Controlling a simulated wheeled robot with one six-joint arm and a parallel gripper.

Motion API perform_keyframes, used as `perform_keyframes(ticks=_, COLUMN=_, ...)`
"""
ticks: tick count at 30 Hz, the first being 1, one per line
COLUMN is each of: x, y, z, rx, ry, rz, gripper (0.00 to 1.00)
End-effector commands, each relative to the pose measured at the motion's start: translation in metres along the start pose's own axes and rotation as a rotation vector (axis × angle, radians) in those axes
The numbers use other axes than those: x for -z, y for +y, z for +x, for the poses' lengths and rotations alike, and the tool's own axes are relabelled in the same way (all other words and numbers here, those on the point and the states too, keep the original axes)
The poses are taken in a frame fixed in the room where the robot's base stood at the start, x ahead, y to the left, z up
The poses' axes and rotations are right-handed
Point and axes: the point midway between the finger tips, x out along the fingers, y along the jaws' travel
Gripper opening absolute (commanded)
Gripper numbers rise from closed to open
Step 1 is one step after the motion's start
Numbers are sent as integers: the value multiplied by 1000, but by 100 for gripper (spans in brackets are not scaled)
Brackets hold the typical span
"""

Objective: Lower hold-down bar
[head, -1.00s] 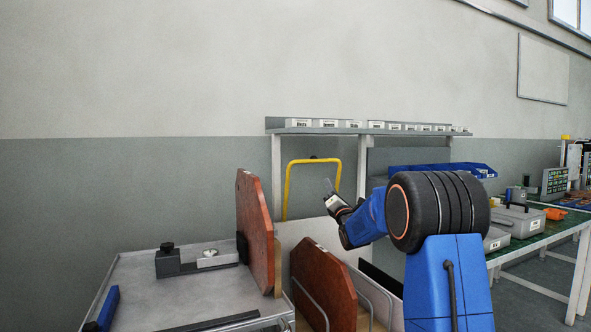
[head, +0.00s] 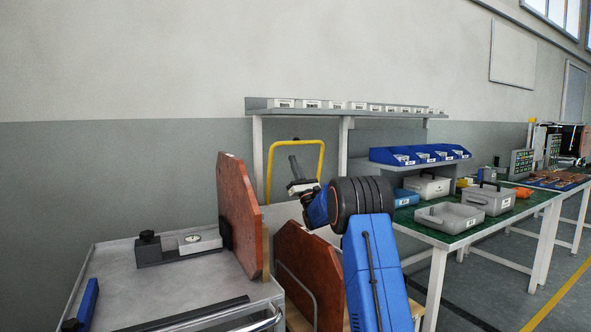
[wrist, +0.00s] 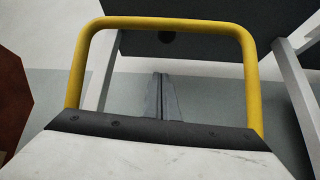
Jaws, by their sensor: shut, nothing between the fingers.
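A yellow U-shaped bar (head: 322,160) stands upright behind the brown panels in the head view; I take it to be the hold-down bar. The fingers appear apart from the yellow tube; depth is unclear.
Brown panels (head: 238,210) stand upright in front of the bar, close to my arm. A grey cart top (head: 185,275) with a gauge block (head: 178,248) is at left. A green workbench (head: 465,232) with boxes is at right.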

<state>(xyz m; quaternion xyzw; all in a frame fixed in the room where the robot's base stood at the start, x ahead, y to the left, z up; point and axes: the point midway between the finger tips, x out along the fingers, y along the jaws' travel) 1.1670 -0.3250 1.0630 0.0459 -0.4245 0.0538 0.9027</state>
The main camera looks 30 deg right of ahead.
Motion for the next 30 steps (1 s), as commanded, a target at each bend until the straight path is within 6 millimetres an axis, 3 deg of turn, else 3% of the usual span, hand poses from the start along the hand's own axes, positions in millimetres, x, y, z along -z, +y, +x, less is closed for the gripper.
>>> perform_keyframes(ticks=13, x=0, y=1, z=53, rx=0, ry=0, rz=1, gripper=0)
perform_keyframes(ticks=30, x=-37, y=0, z=39, rx=0, ry=1, rz=1, gripper=0)
